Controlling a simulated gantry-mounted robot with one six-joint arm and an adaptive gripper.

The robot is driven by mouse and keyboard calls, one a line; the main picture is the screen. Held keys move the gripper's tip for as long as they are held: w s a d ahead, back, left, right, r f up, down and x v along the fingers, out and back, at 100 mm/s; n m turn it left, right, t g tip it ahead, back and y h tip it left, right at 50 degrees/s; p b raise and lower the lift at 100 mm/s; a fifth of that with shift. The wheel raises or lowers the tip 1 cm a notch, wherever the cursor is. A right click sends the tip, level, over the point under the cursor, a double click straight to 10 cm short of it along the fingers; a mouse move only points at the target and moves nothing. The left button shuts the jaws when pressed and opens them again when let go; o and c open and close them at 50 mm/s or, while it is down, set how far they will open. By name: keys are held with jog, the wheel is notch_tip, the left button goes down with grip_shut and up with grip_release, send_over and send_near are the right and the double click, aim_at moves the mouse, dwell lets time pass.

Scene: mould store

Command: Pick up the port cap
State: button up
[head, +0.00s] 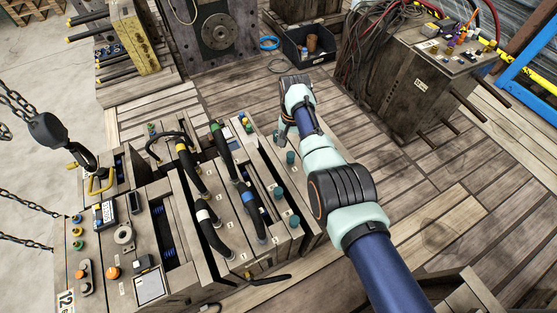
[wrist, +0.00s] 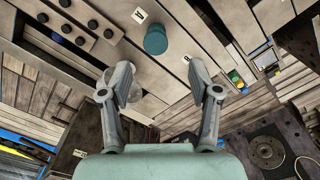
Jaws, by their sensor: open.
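A teal cylindrical port cap (wrist: 155,40) stands on a flat grey-brown mould face in the wrist view, beyond my fingertips and roughly centred between them. Similar teal caps show in the head view on the right side of the mould block, one close below my gripper (head: 291,157) and two nearer the camera (head: 278,193) (head: 294,220). I cannot tell for sure which matches the wrist view. My gripper (head: 283,132) is above the block's far right edge. In the wrist view its two fingers (wrist: 160,72) are spread apart with nothing between them.
Black hoses with coloured bands (head: 247,188) arch over the mould block left of my arm. A hook on a chain (head: 62,138) hangs at left. A dark bin (head: 308,45) stands behind, and a cable-covered block (head: 410,80) stands at right. Plank floor between is clear.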

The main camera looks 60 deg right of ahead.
aim_at(291, 154)
jog(key=f+b, duration=0.1)
jog(key=f, duration=0.1)
jog(key=f+b, duration=0.2)
jog(key=f, duration=0.1)
jog(key=f+b, duration=0.2)
jog(key=f, duration=0.1)
jog(key=shift+s+a, duration=0.25)
jog(key=shift+s, duration=0.15)
jog(key=shift+w+d+r, duration=0.1)
jog(key=shift+r, duration=0.05)
jog(key=c, duration=1.1)
jog(key=shift+o, duration=0.2)
notch_tip(291, 154, up, 20)
jog(key=p, duration=1.1)
